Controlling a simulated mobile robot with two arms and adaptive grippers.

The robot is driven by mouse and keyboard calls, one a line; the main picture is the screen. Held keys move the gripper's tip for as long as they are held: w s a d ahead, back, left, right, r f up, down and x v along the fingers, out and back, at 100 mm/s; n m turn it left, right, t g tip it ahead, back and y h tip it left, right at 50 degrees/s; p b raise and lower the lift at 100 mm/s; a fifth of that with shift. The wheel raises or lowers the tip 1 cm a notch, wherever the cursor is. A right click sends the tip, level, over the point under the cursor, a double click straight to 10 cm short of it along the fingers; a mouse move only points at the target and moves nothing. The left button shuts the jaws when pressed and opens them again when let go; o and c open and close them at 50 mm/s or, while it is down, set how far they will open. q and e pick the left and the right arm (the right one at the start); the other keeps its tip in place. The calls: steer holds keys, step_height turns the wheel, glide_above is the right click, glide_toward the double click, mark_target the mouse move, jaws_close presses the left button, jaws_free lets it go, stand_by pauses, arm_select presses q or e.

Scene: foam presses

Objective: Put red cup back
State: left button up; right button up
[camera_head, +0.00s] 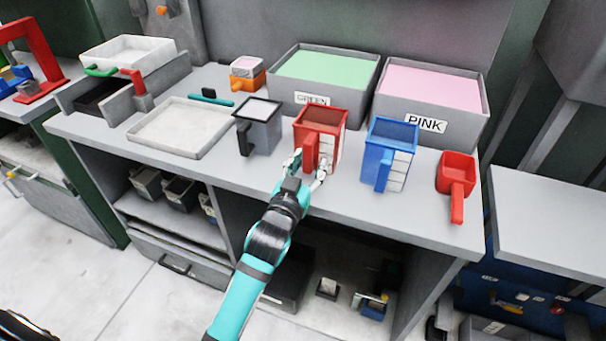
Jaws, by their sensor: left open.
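The red cup (322,122) is a square cup with a handle and a pale marked side. It stands upright on the grey workbench (225,170), between a grey cup and a blue cup. My left gripper (307,172) is open at the cup's front, with its fingers low near the red handle. I cannot tell whether the fingers touch the handle. A smaller red scoop-like cup (456,175) with a handle stands near the bench's right end. My right gripper is not in view.
The grey cup (262,136) and blue cup (381,160) stand close on either side. Behind are bins labelled GREEN (310,98) and PINK (428,124). A shallow white tray (175,130) lies at left. Some bare bench top lies in front of the cups.

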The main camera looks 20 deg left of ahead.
arm_select(q)
steer(key=s, duration=1.2)
steer(key=shift+a+b, duration=0.15)
steer(key=shift+b, duration=0.2)
steer(key=s+d+f+m+g, duration=0.1)
steer(key=s+f+g, duration=0.15)
steer(key=f, duration=0.95)
steer(key=s+d+f+g+h, duration=0.1)
steer(key=f+g, duration=0.2)
steer(key=f, duration=0.9)
steer(key=s+f+m+g, duration=0.1)
steer(key=s+f+g, duration=0.1)
steer(key=f, duration=1)
steer(key=s+a+f+g, duration=0.3)
steer(key=s+f+g, duration=0.3)
steer(key=s+f, duration=1.15)
steer(key=s+a+f+g, duration=0.1)
steer(key=s+a+f, duration=0.1)
steer(key=s, duration=0.5)
steer(key=s+a+f+g+y, duration=0.1)
steer(key=s+a+f+g, duration=0.1)
steer(key=s+f, duration=0.3)
steer(key=s+a, duration=0.1)
steer(key=s, duration=0.2)
steer(key=shift+s+f, duration=0.3)
